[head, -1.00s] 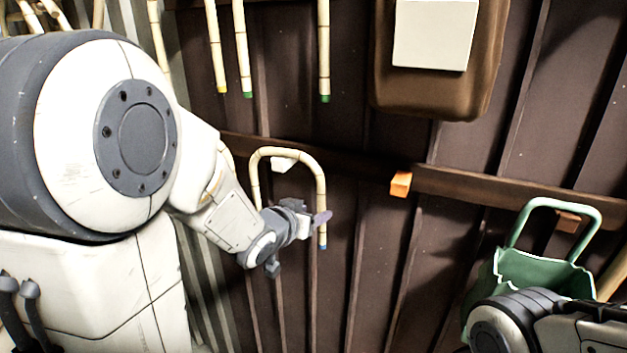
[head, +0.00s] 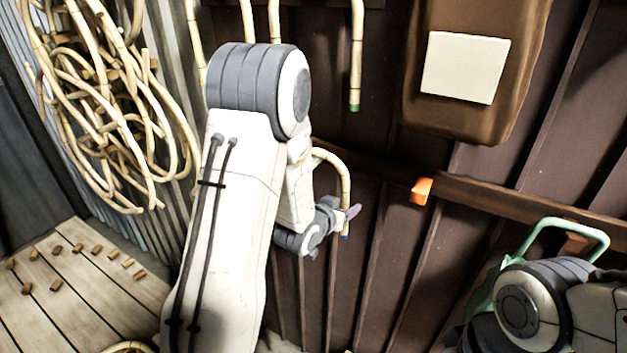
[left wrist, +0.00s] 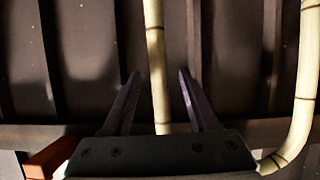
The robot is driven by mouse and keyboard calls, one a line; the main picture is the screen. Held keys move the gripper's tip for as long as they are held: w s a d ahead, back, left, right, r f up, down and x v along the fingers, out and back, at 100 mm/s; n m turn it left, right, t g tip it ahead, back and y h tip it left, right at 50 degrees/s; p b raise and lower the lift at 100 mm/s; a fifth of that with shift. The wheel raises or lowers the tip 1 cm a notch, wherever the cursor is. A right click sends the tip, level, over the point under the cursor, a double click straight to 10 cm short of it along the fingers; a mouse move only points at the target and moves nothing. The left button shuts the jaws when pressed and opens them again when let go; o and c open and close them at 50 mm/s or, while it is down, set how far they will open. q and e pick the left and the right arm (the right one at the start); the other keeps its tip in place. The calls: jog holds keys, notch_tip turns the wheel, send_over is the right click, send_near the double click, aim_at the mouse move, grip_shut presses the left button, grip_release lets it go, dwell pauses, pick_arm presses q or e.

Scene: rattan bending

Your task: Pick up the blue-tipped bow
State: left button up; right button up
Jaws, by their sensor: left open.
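The blue-tipped bow (head: 342,170) is a pale rattan cane bent into an upside-down U, hanging against the dark wall. Its blue tip (head: 345,237) shows just below my left gripper (head: 351,211). My arm hides its other leg in the head view. In the left wrist view, one leg of the bow (left wrist: 156,50) runs between the two spread fingers of my left gripper (left wrist: 159,76), with gaps on both sides. The other leg and the bend (left wrist: 301,95) show at the right. My right gripper is out of view.
A wooden rail (head: 470,189) with an orange block (head: 422,191) crosses the wall right of the bow. A green-tipped cane (head: 356,60) and a brown case (head: 480,120) hang above.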

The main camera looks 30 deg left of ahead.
pick_arm(q)
jog(key=p+x, duration=0.1)
jog(key=x, duration=0.2)
jog(key=shift+w+f, duration=0.15)
jog(key=shift+w, duration=0.15)
grip_shut()
